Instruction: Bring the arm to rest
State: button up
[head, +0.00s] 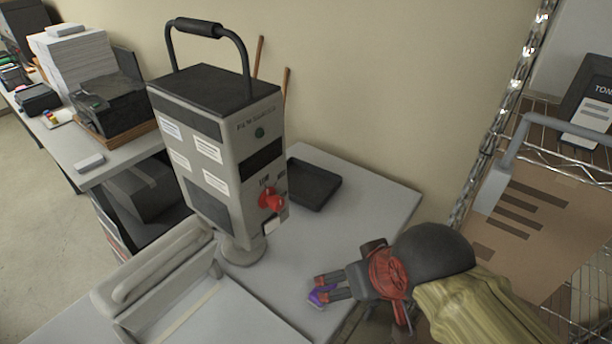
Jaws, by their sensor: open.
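My gripper (319,287) is at the lower right, at the end of my arm, with its fingers pointing left over the grey table (365,195). Its fingers are apart. A small purple patch (319,298) shows at the fingertips; I cannot tell whether it is part of the gripper or a separate thing. The height of the fingers above the table is hard to judge. The arm behind the gripper hides the table's right edge there.
A tall grey machine (210,150) with a red knob (271,199) stands left of my gripper. A black tray (313,184) lies behind it. A pale lidded device (160,275) is at the front left. A wire rack (500,110) stands close at right, holding a cardboard box (545,225).

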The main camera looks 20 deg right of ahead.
notch_tip(320, 180, down, 16)
jog(key=b, duration=1.5)
jog(key=shift+r, duration=0.2)
